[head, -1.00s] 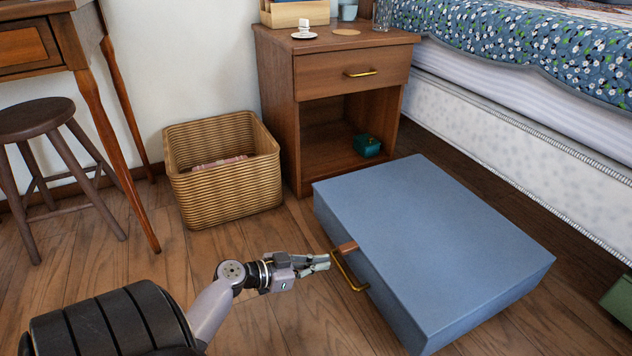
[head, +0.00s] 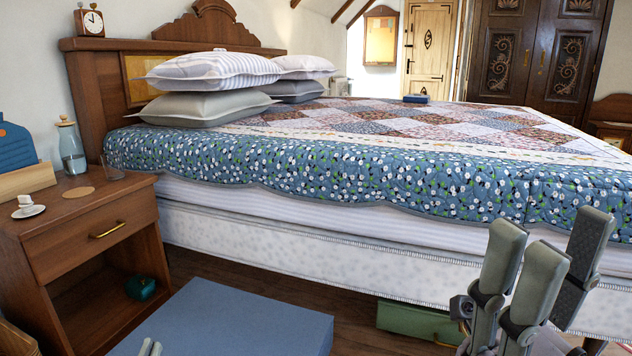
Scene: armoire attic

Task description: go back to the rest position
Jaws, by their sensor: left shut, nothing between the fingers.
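The tips of my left gripper (head: 150,348) show at the bottom edge on the left, in front of the blue box. Its fingers are close together and hold nothing; the rest of it is out of frame. My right gripper (head: 548,238) stands large at the lower right, its grey fingers pointing up and spread apart with nothing between them. It is in front of the side of the bed (head: 330,245).
The large blue box (head: 240,318) lies on the floor beside the nightstand (head: 95,215) and bed. A green case (head: 415,318) lies under the bed edge. A teal item (head: 140,287) sits in the nightstand's open shelf.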

